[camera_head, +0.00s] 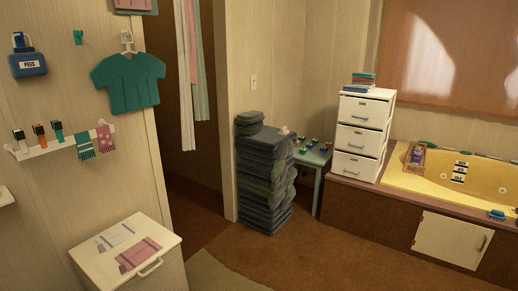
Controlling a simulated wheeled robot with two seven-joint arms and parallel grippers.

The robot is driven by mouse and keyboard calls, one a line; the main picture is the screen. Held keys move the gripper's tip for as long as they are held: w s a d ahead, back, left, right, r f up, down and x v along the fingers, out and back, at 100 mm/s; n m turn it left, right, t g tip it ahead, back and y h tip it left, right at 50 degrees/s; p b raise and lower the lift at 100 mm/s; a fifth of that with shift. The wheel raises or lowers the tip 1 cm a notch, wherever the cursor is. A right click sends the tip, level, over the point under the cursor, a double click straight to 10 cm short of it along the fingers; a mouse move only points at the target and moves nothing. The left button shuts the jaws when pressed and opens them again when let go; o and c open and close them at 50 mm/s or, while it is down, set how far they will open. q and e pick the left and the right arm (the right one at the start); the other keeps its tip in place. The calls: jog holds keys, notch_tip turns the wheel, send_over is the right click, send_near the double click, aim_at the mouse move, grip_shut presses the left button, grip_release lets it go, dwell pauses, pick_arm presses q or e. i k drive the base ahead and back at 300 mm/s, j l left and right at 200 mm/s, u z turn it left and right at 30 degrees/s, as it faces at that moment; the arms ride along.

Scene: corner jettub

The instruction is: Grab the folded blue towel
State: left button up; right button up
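A tall stack of folded dark blue-grey towels (264,182) stands on the floor near the middle of the camera_head view, beside the doorway. A smaller folded piece (249,119) lies on top at its left. A small pile of folded blue and red cloths or books (362,80) sits on top of the white drawer unit; I cannot tell which. I cannot tell which of these is the folded blue towel meant. Neither of my grippers is in view.
A small green table (318,158) with small coloured items stands right of the stack, against the white drawers (360,137). The yellow tub (460,180) is at the right. A white hamper (126,252) is front left. Brown floor (330,245) is clear in front of the stack.

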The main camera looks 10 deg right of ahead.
aim_at(346, 88)
jog(key=i+l+z, duration=0.45)
jog(key=i+z, duration=0.2)
jog(key=i, duration=0.3)
jog(key=i+z, duration=0.35)
jog(key=i, duration=0.15)
jog(key=i+u, duration=0.1)
jog(key=i, duration=0.4)
jog(key=i+l+u, duration=0.1)
jog(key=i, duration=0.35)
jog(key=i+l+u, duration=0.1)
jog(key=i, duration=0.35)
jog(key=i+l+u, duration=0.1)
jog(key=i+l, duration=0.15)
jog(key=i, duration=0.25)
